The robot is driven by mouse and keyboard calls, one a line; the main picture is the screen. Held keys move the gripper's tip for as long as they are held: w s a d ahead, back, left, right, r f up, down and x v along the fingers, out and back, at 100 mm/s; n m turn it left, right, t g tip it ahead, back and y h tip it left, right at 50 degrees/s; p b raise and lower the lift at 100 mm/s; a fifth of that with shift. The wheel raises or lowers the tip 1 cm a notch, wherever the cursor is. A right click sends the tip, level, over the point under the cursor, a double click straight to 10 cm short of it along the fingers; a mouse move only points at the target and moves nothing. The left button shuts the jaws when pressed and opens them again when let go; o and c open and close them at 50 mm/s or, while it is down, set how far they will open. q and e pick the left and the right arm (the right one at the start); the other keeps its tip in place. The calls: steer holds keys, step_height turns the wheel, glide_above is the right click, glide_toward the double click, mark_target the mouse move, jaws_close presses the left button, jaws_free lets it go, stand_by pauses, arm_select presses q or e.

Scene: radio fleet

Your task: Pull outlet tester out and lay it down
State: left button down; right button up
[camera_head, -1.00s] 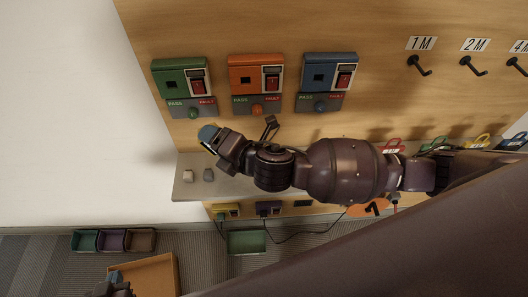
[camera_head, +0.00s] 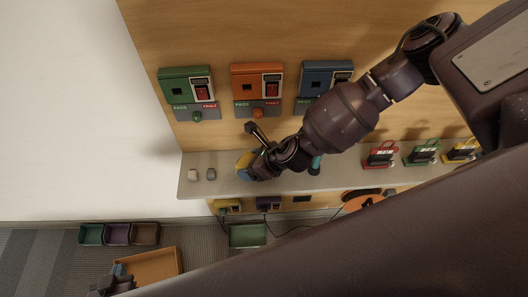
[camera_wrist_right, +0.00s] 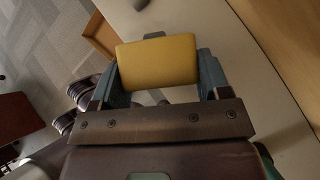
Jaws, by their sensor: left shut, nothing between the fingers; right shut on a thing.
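My right gripper (camera_head: 247,172) is shut on a yellow block, which I take to be the outlet tester (camera_wrist_right: 158,62). In the right wrist view the block sits between the two teal finger pads, with a small grey part at its far edge. In the head view the yellow block (camera_head: 242,163) shows at the fingertips, over the grey shelf (camera_head: 225,185); I cannot tell whether it touches the shelf. My left gripper (camera_head: 119,272) is shut and empty at the bottom left, by the cardboard box.
Green (camera_head: 186,87), orange (camera_head: 257,85) and blue (camera_head: 318,78) panels hang on the wooden board. Two small blocks (camera_head: 202,175) lie on the shelf's left end. Red, green and yellow holders (camera_head: 422,152) stand right. An open box (camera_head: 155,264) and bins (camera_head: 118,234) are below.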

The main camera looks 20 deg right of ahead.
arm_select(q)
steer(key=shift+s+r, duration=0.1)
steer(key=shift+r, duration=0.15)
arm_select(e)
steer(key=shift+n, duration=0.5)
steer(key=d, duration=0.1)
steer(key=w+d, duration=0.1)
steer(key=d, duration=0.2)
steer(key=shift+w+d+f, duration=0.15)
steer(key=shift+w, duration=0.1)
steer(key=shift+f+b, duration=0.6)
steer(key=shift+f, duration=0.55)
step_height(320, 180, down, 2)
steer(key=shift+f+b, duration=0.25)
steer(key=shift+b, duration=0.4)
arm_select(q)
steer(key=shift+w+f+b, duration=0.55)
steer(key=shift+w+f, duration=0.15)
steer(key=shift+f, duration=0.3)
arm_select(e)
steer(key=shift+f, duration=1.05)
arm_select(q)
steer(key=shift+r, duration=0.1)
arm_select(e)
steer(key=o, duration=1.3)
steer(key=shift+c, duration=0.2)
